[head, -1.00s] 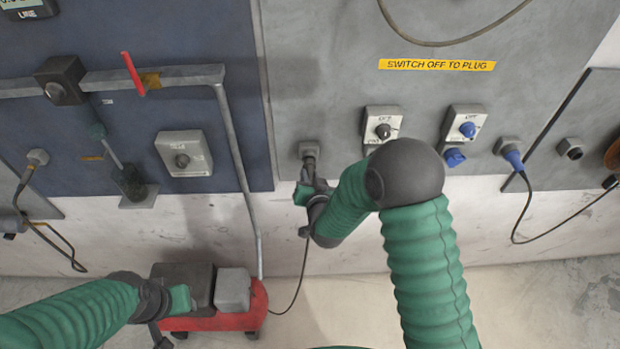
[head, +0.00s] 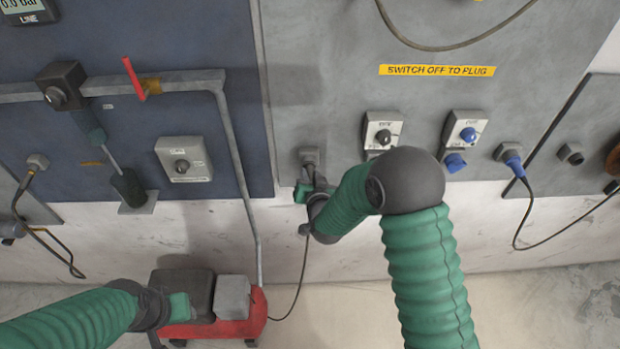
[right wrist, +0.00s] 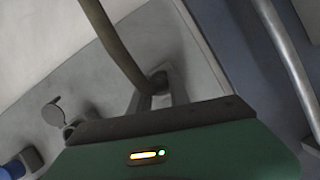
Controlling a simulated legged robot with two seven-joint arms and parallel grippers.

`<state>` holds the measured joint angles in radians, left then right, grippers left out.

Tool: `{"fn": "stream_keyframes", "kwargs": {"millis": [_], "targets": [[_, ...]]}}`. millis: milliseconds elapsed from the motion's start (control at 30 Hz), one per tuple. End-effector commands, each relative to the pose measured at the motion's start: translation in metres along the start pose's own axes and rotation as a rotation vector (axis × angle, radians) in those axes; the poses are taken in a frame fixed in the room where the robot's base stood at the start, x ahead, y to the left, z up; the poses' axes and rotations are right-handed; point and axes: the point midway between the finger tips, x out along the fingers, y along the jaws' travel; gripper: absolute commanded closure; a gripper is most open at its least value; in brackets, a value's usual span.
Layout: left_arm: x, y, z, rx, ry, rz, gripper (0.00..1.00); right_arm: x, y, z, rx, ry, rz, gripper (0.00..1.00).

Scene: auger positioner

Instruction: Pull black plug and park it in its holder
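The black plug (head: 310,171) is at the grey socket (head: 309,155) low on the grey panel, with its dark cable (head: 303,262) hanging to the floor. My right gripper (head: 311,190) is at the plug, below the socket. In the right wrist view its two fingers (right wrist: 162,98) lie on either side of the plug (right wrist: 158,80) and look closed on it. The cable (right wrist: 118,45) runs up out of that view. Whether the plug is fully seated is hard to see. My left gripper (head: 178,306) is low at the left, and its fingertips are unclear. I cannot identify the plug's holder.
Two rotary switches, one black-knobbed (head: 383,135) and one blue-knobbed (head: 468,134), sit right of the socket. A blue plug (head: 514,163) and a dark round socket (head: 570,153) are farther right. A red machine (head: 240,326) stands by my left gripper. A pipe (head: 240,190) runs down left.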

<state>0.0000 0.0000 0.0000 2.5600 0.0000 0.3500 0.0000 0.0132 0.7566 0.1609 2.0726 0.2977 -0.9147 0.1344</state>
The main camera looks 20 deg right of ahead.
Motion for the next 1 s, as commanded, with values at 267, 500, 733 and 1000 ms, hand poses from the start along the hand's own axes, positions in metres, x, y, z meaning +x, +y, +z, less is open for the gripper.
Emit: {"fn": "stream_keyframes", "kwargs": {"millis": [267, 500, 733, 1000], "targets": [[0.000, 0.000, 0.000, 0.000, 0.000, 0.000, 0.64, -0.001, 0.000, -0.001, 0.000, 0.002, -0.001, 0.52], [-0.001, 0.000, 0.000, 0.000, 0.000, 0.000, 0.64, -0.003, 0.000, -0.001, 0.000, 0.000, 0.000, 0.52], [-0.014, 0.000, -0.003, 0.000, 0.000, 0.000, 0.64, -0.045, -0.002, -0.003, -0.002, -0.002, -0.001, 0.52], [-0.029, 0.000, -0.007, 0.000, 0.000, 0.000, 0.64, -0.127, -0.002, -0.002, -0.003, -0.001, -0.003, 0.52]]}}
